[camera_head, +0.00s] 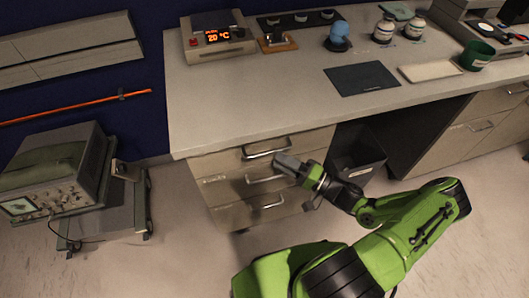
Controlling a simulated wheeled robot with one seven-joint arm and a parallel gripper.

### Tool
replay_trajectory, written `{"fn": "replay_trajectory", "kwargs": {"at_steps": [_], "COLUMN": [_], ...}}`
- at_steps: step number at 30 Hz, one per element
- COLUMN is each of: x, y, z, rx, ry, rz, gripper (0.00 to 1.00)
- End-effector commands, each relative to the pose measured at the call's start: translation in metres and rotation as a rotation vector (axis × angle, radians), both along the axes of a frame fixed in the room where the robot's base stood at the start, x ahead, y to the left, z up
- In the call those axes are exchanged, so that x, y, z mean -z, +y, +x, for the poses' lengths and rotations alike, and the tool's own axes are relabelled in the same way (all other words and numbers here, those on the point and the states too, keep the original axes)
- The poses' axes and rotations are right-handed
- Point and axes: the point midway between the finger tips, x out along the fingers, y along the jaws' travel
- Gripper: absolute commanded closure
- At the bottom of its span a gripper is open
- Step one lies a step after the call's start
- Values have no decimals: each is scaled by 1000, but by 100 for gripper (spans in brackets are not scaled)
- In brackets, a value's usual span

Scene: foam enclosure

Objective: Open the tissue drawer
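A stack of pale drawers is under the left part of the workbench. The top drawer (225,160), middle drawer (225,187) and bottom drawer (235,213) each have a metal bar handle and look closed. No readable label shows which one is the tissue drawer. My gripper (283,161) is in front of the stack's right side, near the top handle (267,148) and the middle handle (264,178). It partly covers the drawer fronts. I cannot tell whether it touches a handle or whether its fingers are open or shut.
The workbench top (260,90) is above the drawers, with a heater unit (218,40) and a dark mat (361,79). A dark bin (356,155) stands right of the drawers. A cart with an instrument (65,170) stands at left. Floor in front is clear.

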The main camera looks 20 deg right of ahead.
Motion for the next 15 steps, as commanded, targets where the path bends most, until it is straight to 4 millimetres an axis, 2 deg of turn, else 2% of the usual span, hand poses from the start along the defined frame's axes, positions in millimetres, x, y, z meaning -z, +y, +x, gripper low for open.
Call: {"fn": "replay_trajectory", "kwargs": {"at_steps": [3, 7, 15], "x": [-3, -6, -8], "y": [22, 37, 44], "z": [19, 35, 43], "rx": [-6, -4, 0], "ry": [-1, 0, 2], "rz": [3, 1, 1], "gripper": [65, 65, 65]}}
